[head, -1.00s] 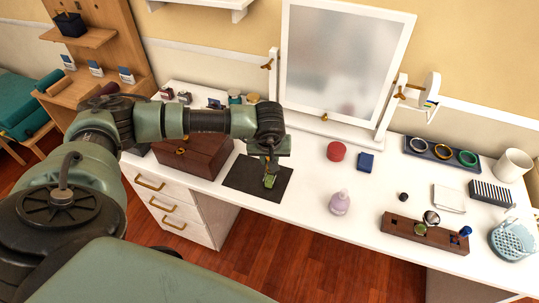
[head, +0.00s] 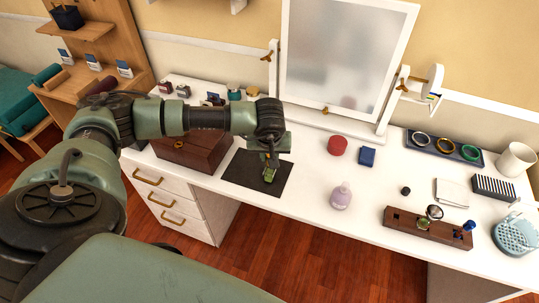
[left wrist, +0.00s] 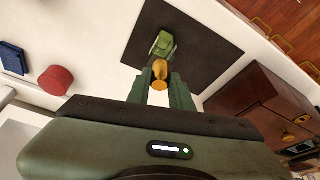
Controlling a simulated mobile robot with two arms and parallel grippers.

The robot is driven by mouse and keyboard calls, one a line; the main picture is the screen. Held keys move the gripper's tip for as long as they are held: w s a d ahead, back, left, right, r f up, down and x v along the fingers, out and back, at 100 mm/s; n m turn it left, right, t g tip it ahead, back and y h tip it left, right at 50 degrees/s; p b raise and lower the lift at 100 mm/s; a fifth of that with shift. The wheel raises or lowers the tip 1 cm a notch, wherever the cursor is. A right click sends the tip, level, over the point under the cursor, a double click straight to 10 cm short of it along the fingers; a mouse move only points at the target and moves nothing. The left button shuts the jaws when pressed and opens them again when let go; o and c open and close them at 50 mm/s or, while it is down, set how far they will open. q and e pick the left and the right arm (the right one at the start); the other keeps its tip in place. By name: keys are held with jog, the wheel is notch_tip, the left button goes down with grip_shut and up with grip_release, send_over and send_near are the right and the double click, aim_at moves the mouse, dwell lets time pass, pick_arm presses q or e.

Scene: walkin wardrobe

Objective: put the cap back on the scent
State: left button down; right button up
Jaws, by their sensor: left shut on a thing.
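A small green scent bottle (head: 269,176) stands on the dark mat (head: 240,177); it also shows in the left wrist view (left wrist: 163,45). My left gripper (head: 270,158) is over the bottle, pointing down. In the left wrist view its fingers (left wrist: 160,88) are shut on a gold cap (left wrist: 160,70). The cap lines up closely with the top of the bottle; I cannot tell whether they touch. The fingers partly hide the cap and bottle in the head view. My right gripper is not in view.
A brown wooden box (head: 193,150) stands left of the mat. A red round box (head: 338,145), a blue box (head: 367,156) and a lilac bottle (head: 341,196) stand to the right. A mirror (head: 345,55) stands behind. The white top between mat and lilac bottle is clear.

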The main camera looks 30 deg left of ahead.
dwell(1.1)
pick_arm(q)
jog(key=shift+f+b, duration=0.2)
jog(key=shift+b, duration=0.65)
dwell(0.7)
dwell(0.3)
jog(key=c, duration=1.2)
grip_release()
jog(key=o, duration=0.5)
jog(key=shift+r, duration=0.15)
